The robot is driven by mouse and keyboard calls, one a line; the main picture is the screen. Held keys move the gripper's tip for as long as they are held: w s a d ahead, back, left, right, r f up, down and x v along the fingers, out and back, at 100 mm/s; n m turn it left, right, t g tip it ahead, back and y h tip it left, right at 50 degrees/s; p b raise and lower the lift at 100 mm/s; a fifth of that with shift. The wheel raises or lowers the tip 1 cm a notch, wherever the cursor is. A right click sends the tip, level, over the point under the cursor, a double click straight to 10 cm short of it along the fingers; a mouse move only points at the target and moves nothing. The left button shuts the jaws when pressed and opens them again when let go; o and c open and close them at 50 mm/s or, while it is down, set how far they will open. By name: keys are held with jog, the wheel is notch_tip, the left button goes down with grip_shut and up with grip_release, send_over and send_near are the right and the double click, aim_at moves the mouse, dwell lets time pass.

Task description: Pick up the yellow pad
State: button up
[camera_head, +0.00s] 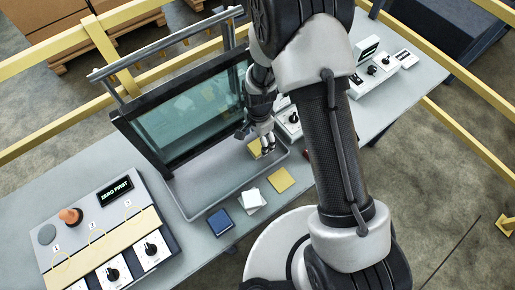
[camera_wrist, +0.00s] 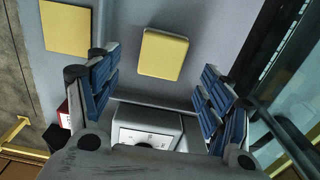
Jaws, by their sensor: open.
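The yellow pad (camera_head: 254,149) lies on the grey tray in front of the glass screen, partly hidden by my gripper (camera_head: 266,142) in the head view. In the wrist view the yellow pad (camera_wrist: 163,54) is a thick block with rounded corners, lying ahead of the gap between my fingers. My gripper (camera_wrist: 160,75) is open and empty, with one blue-padded finger to each side of the gap. I cannot tell its exact height above the pad. A second, flat yellow square (camera_head: 281,180) lies on the table outside the tray; it also shows in the wrist view (camera_wrist: 65,27).
The glass screen (camera_head: 185,113) stands close behind the pad. The tray's rim (camera_head: 215,200) surrounds it. A control panel (camera_head: 103,232) sits left, and white boxes with knobs (camera_head: 375,69) stand right.

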aim_at(258, 146)
jog(key=f+b, duration=0.1)
jog(key=f, duration=0.4)
jog(key=shift+a+f, duration=0.2)
jog(key=shift+c, duration=0.3)
jog(key=c, duration=1.1)
